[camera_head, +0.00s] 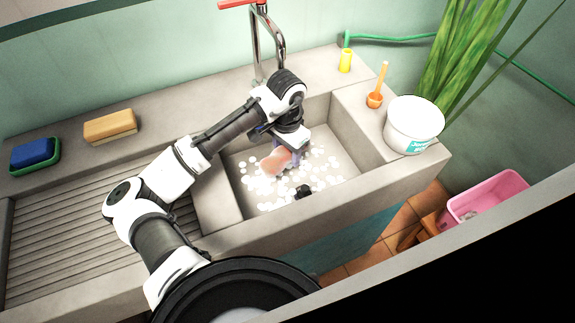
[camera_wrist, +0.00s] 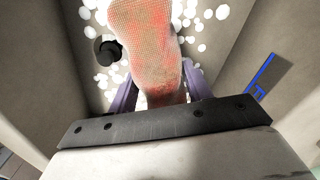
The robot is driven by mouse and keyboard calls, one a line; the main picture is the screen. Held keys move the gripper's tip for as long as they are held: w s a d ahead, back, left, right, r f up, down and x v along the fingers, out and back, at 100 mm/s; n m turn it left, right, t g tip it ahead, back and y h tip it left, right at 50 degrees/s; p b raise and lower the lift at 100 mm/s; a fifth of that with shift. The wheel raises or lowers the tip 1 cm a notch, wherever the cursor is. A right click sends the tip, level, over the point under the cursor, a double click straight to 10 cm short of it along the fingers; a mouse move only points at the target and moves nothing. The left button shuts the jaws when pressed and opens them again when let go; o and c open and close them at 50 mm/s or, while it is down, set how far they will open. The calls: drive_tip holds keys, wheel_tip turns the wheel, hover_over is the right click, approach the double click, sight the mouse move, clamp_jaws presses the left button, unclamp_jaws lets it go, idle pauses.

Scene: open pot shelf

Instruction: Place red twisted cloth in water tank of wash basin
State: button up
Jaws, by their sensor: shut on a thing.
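The red twisted cloth (camera_head: 274,161) shows pinkish-red below my gripper (camera_head: 290,152), over the water tank of the wash basin (camera_head: 232,190). In the wrist view the cloth (camera_wrist: 146,45) is a reddish, mesh-textured roll between the two purple fingers of my gripper (camera_wrist: 155,88). My gripper is shut on the cloth and is inside the tank's outline. Whether the cloth touches the tank floor or hangs just above it, I cannot tell. The wrist hides part of the cloth in the head view.
White foam spots cover the tank floor around a black drain piece (camera_head: 303,191). A faucet (camera_head: 256,45) rises behind the tank. A white bucket (camera_head: 413,125), orange scoop (camera_head: 375,98) and yellow cup (camera_head: 346,60) stand on the right ledge.

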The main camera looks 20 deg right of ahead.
drive_tip(key=shift+f+p, duration=0.45)
drive_tip(key=shift+f, duration=2.65)
drive_tip(key=shift+f, duration=0.1)
drive_tip(key=o, duration=1.1)
wheel_tip(320, 180, up, 12)
drive_tip(key=shift+r+b, duration=0.15)
drive_tip(key=shift+b, duration=0.9)
